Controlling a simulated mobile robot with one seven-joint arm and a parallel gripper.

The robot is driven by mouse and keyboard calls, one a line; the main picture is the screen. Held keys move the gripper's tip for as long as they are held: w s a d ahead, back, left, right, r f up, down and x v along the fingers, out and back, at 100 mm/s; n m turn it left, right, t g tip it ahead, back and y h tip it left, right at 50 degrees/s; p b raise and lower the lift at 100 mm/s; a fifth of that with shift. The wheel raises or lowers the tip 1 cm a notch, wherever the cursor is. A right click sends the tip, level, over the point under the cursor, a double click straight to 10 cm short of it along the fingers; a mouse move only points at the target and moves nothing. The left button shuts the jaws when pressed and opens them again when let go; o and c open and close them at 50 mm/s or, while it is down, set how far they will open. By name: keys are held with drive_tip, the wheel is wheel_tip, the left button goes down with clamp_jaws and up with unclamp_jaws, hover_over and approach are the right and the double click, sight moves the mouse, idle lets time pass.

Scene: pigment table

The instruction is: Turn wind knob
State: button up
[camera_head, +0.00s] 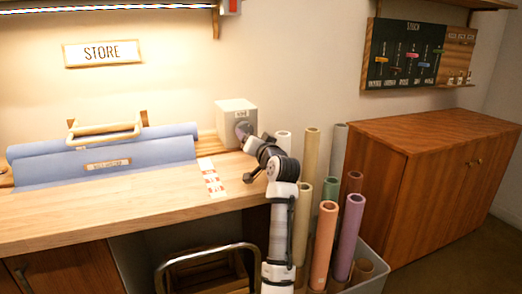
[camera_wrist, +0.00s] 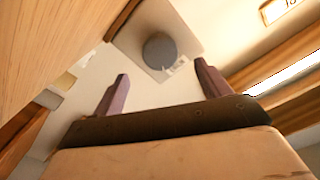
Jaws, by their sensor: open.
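The wind knob (camera_wrist: 160,50) is a dark grey round knob on the face of a pale box (camera_head: 229,108). The box stands at the right end of the wooden counter, against the wall. In the head view the knob (camera_head: 242,129) shows small, just beyond my gripper (camera_head: 250,142). In the wrist view my gripper (camera_wrist: 161,70) is open, with its two mauve fingers wide apart and nothing between them. The knob appears ahead of the gap between the fingertips and looks apart from them. A small label beside the knob is too blurred to read.
A blue roll (camera_head: 140,150) with a wooden bar lies on the counter (camera_head: 110,208). A red-and-white card (camera_head: 211,178) lies near the counter's right end. A bin (camera_head: 375,285) of upright coloured tubes stands right of my arm. A lit shelf (camera_head: 110,8) hangs above.

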drive_tip(key=v, duration=0.6)
drive_tip(key=shift+s+d+b, duration=0.1)
drive_tip(key=shift+s+b, duration=0.2)
drive_tip(key=shift+s, duration=0.1)
